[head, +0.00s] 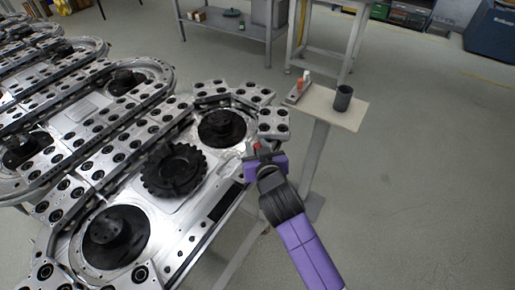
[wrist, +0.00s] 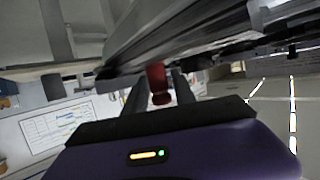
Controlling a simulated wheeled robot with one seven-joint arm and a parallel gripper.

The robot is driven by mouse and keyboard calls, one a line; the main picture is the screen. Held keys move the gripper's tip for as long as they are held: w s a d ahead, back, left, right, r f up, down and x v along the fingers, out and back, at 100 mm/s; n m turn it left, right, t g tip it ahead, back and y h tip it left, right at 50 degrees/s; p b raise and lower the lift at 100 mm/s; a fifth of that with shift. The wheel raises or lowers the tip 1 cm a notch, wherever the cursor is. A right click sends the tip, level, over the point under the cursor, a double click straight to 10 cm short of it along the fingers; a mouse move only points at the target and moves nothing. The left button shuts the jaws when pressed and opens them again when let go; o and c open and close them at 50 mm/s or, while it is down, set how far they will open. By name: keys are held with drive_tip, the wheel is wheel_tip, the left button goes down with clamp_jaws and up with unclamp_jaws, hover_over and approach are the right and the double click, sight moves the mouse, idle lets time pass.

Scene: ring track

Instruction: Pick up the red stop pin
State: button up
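The red stop pin (wrist: 159,84) shows in the wrist view at the edge of the metal track, between the two fingers of my gripper (wrist: 160,88). A dark finger stands on each side of it, and the fingers look spread; I cannot tell whether either touches the pin. In the head view only a small red bit of the pin (head: 257,146) shows at the track's right end, just in front of my purple and black gripper (head: 262,156). The far end of the pin is hidden against the track.
The metal ring track (head: 110,140) with black wheels and a black gear (head: 174,171) fills the left. A small side table (head: 325,107) with a dark cup (head: 343,98) and small bottles stands right of the gripper.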

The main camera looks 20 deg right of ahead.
drive_tip(key=shift+x, duration=0.9)
clamp_jaws()
